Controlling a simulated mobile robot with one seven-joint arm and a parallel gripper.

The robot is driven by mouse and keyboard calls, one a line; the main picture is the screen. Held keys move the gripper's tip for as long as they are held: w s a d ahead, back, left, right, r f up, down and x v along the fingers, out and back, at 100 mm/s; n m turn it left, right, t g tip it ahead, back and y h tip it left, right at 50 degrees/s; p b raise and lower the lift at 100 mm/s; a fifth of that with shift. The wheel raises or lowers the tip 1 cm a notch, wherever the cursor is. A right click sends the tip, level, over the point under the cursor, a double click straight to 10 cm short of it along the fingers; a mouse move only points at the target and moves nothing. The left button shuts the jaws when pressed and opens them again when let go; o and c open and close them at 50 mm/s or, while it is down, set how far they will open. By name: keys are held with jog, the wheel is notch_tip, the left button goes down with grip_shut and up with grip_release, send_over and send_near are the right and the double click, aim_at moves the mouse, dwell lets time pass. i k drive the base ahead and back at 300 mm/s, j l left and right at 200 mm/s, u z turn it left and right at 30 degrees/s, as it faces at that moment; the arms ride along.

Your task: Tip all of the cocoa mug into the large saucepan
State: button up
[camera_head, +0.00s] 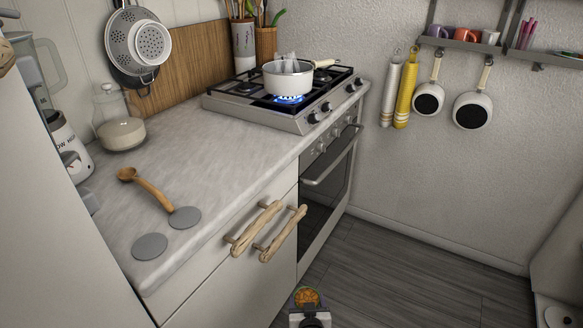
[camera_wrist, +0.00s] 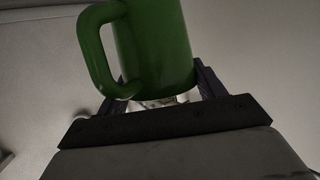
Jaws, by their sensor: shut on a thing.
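The cocoa mug is green in the wrist view (camera_wrist: 155,45), with its handle on the left. My gripper (camera_wrist: 160,95) is shut on the mug, with a finger on each side of it. In the head view, the mug (camera_head: 306,296) shows at the bottom edge with orange-brown contents at its top, and my gripper (camera_head: 309,312) is just below it. A white saucepan (camera_head: 284,84) stands on the stove over a lit blue flame, with pale steam above it and its handle pointing right. My gripper and mug are well apart from it.
The stove (camera_head: 290,124) has knobs along its front. Driftwood handles (camera_head: 268,232) stick out from the cabinet front. A wooden spoon (camera_head: 150,190) and two grey discs lie on the counter (camera_head: 200,160). Two pans (camera_head: 472,110) hang on the right wall. The floor (camera_head: 400,275) at right is clear.

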aim_at(294, 85)
jog(key=i+l, duration=0.35)
jog(key=i+l+u, duration=0.1)
jog(key=i+l, duration=0.65)
jog(key=l, duration=0.2)
jog(key=i+l+u, duration=0.1)
jog(key=i+l, duration=0.6)
jog(key=l, duration=0.25)
jog(key=i+l, duration=0.35)
jog(key=l+u, duration=0.05)
jog(key=l, duration=0.05)
